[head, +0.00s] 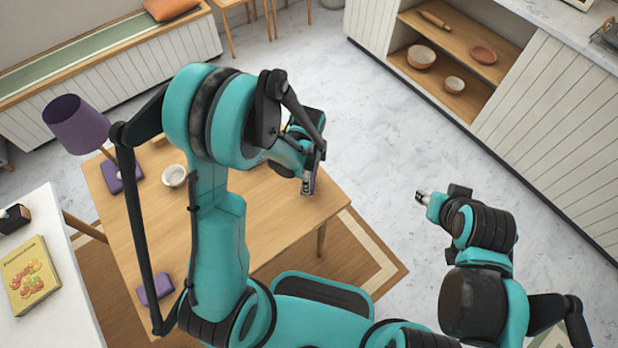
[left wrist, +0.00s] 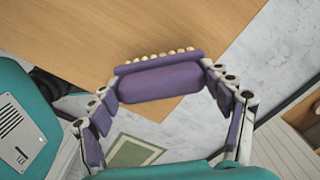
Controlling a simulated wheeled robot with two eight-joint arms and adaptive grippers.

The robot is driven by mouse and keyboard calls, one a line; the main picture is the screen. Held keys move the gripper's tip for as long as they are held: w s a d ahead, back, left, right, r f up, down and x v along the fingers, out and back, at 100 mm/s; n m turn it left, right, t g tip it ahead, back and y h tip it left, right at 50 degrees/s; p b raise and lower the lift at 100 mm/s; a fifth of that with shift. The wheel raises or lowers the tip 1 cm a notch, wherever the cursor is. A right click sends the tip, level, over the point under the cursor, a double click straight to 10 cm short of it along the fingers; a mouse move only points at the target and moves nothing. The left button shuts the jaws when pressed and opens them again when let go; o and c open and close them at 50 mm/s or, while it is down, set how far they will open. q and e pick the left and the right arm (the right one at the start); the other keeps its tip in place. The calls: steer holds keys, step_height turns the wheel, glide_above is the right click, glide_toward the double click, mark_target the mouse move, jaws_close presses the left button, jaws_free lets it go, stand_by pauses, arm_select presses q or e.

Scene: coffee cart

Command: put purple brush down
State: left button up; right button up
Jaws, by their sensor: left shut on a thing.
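The purple brush (left wrist: 160,82) shows in the left wrist view as a rounded purple body with a row of pale tufts along its far side. My left gripper (left wrist: 165,92) is shut on it, with fingers at both ends of the brush. In the head view my left gripper (head: 308,182) is over the right part of the wooden table (head: 275,225), near its right edge. The arm hides most of the brush there, and I cannot tell whether it touches the tabletop. My right gripper (head: 423,197) is away from the table over the floor; its jaw opening is too small to tell.
A white bowl (head: 174,176), a purple lamp (head: 78,124) and a purple book (head: 122,175) are on the table's left part. Another purple item (head: 155,289) lies near the front-left edge. The tabletop right of my left arm looks mostly clear.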

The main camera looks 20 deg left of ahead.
arm_select(q)
step_height(320, 180, down, 2)
steer(key=shift+w+f, duration=0.1)
steer(key=shift+f+b, duration=0.1)
steer(key=shift+b, duration=0.35)
steer(key=o, duration=1.3)
